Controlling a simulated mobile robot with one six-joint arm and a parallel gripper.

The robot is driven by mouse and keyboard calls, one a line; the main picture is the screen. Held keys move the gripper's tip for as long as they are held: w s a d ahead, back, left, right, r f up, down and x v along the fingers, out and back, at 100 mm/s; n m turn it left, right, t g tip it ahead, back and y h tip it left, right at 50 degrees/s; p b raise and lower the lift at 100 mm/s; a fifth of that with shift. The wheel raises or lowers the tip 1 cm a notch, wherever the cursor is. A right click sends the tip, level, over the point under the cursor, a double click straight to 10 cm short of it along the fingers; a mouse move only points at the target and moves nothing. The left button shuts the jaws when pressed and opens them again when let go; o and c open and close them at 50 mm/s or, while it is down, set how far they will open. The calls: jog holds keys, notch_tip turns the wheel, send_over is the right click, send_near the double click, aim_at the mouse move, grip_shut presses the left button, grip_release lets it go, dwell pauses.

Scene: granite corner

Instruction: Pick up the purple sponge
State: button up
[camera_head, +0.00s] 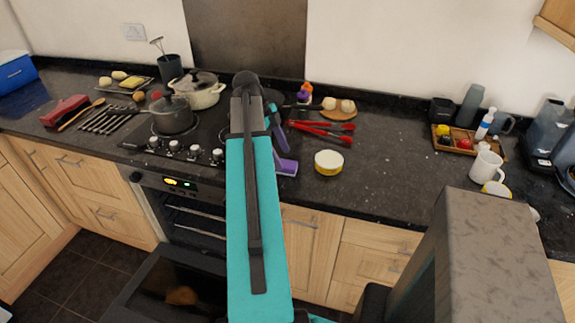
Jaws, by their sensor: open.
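The purple sponge (287,168) lies on the dark granite worktop near its front edge, just right of the hob. Its left part is hidden behind my teal arm. My gripper (279,141) shows only in part, just right of the arm and right behind the sponge in the picture. It is open. It appears close above the sponge, but I cannot tell whether they touch.
A yellow-and-white round tub (328,162) stands right of the sponge. Red tongs (322,130) lie behind it. A grey pot (172,115) and a cream pot (196,92) stand on the hob. The oven door (180,290) hangs open below.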

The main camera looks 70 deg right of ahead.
aim_at(287, 164)
jog(key=shift+p+x, duration=0.5)
jog(key=shift+x, duration=1.35)
jog(key=c, duration=1.1)
jog(key=shift+d+r, duration=0.1)
jog(key=shift+r, duration=0.05)
jog(key=shift+r+b, duration=1.15)
jog(key=shift+r, duration=3.75)
